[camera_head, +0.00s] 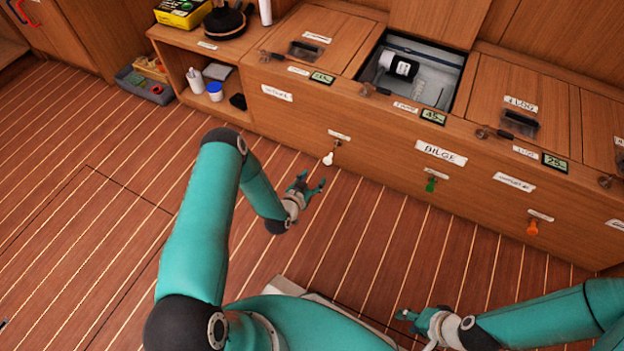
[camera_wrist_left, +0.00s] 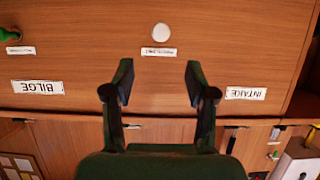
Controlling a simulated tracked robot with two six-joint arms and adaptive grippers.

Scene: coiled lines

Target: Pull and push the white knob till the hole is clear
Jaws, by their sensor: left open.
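The white knob (camera_head: 328,159) sticks out of the front of the wooden cabinet, below a small white label. In the left wrist view, which is upside down, the knob (camera_wrist_left: 161,33) is a round white disc on the wood.
An open compartment (camera_head: 450,57) in the cabinet top holds a black-and-white cylinder (camera_head: 398,64). A green knob (camera_head: 431,184) and an orange knob (camera_head: 532,228) stick out further right. A shelf with bottles stands left. The plank floor (camera_head: 95,150) is clear at left.

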